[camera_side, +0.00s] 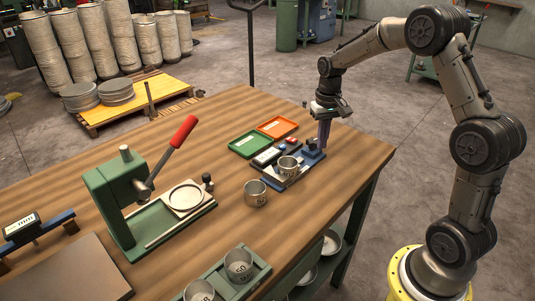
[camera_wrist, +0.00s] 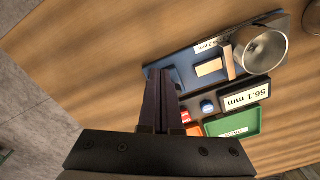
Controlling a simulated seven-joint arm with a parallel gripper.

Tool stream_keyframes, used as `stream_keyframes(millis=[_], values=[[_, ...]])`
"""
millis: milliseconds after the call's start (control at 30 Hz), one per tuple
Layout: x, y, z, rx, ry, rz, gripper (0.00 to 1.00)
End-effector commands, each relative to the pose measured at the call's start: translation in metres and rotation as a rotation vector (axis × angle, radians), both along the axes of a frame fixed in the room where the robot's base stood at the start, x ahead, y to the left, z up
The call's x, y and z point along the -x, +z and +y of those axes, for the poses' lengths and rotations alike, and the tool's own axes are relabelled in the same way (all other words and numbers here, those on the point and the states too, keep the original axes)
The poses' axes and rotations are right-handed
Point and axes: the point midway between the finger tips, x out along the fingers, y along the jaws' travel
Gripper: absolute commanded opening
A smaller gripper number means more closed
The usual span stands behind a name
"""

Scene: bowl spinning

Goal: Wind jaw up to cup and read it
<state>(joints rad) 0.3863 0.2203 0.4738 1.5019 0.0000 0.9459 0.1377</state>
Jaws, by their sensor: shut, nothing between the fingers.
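A metal cup (camera_side: 288,166) stands on the measuring gauge (camera_side: 281,184); it also shows in the wrist view (camera_wrist: 262,55). The gauge's jaw (camera_wrist: 229,60), a block with a copper-coloured edge, is close beside the cup; I cannot tell whether they touch. The gauge's display (camera_wrist: 245,96) appears upside down in the wrist view and seems to read 56.1 mm. A red button (camera_wrist: 185,116) and a blue button (camera_wrist: 207,107) sit beside it. My gripper (camera_side: 323,141) is shut and empty, pointing down at the blue end of the gauge (camera_side: 313,155). Its fingertips (camera_wrist: 160,76) overlap that end in the wrist view.
A second cup (camera_side: 255,194) stands on the table in front of the gauge. A green tray (camera_side: 250,144) and an orange tray (camera_side: 277,127) lie behind it. A green press (camera_side: 118,200) with a red handle stands left. A rack (camera_side: 258,276) with cups is at the front edge.

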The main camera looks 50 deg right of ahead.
Motion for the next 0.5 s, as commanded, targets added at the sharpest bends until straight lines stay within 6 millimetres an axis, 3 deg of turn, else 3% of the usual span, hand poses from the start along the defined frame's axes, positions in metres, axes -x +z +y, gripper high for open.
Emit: stream_keyframes(millis=[500], values=[[-0.0061, 0.0004, -0.0005, 0.001, 0.000, -0.002, 0.00]])
